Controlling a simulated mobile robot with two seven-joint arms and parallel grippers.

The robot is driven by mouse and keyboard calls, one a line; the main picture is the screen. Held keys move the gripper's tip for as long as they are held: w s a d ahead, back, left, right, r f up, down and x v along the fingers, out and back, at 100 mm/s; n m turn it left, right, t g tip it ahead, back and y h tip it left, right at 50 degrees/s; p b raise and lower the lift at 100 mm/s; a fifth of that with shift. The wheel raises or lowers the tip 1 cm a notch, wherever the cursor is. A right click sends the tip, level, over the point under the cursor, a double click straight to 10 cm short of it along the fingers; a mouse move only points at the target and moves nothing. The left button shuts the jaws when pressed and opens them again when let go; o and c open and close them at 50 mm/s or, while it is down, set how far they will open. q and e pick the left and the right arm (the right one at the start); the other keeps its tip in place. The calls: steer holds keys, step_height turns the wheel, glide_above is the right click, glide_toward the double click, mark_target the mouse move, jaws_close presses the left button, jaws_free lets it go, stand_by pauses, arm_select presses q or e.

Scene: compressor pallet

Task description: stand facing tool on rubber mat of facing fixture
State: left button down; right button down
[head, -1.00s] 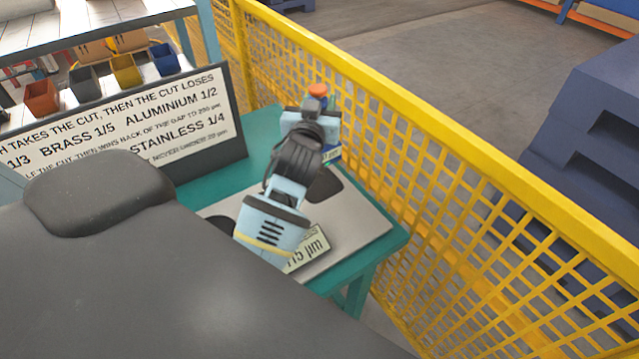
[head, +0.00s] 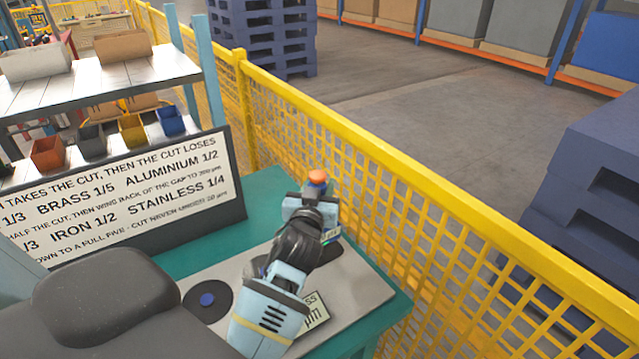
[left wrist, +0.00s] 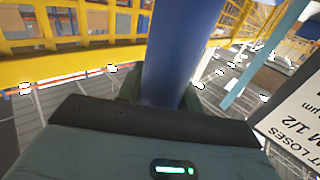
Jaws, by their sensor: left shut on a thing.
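My left gripper (head: 314,203) is shut on the facing tool, whose orange top (head: 317,177) sticks up above the jaws in the head view. In the left wrist view, the facing tool shows as a thick blue cylinder (left wrist: 180,50) between the jaws. The gripper is over the far right part of the facing fixture, a pale grey plate (head: 365,290) on a teal bench. A dark round mat (head: 190,306) with a blue disc (head: 208,300) lies at its left. Another dark patch (head: 325,256) lies partly behind my wrist. The tool's lower end is hidden. My right gripper is not in view.
A yellow mesh fence (head: 420,240) runs close behind and right of the teal bench (head: 265,190). A lettered sign (head: 120,200) stands at the left. A label card (head: 313,310) sits beside my wrist. Shelving with small bins (head: 130,128) is behind the sign.

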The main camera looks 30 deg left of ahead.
arm_select(q)
steer(key=shift+f+b, duration=0.35)
steer(key=shift+f, duration=1.55)
steer(key=shift+f, duration=0.15)
steer(key=c, duration=1.4)
jaws_free()
steer(key=shift+f, duration=0.25)
steer(key=o, duration=0.5)
steer(key=shift+c, duration=0.2)
steer(key=shift+r, duration=0.2)
steer(key=shift+s+f, duration=0.1)
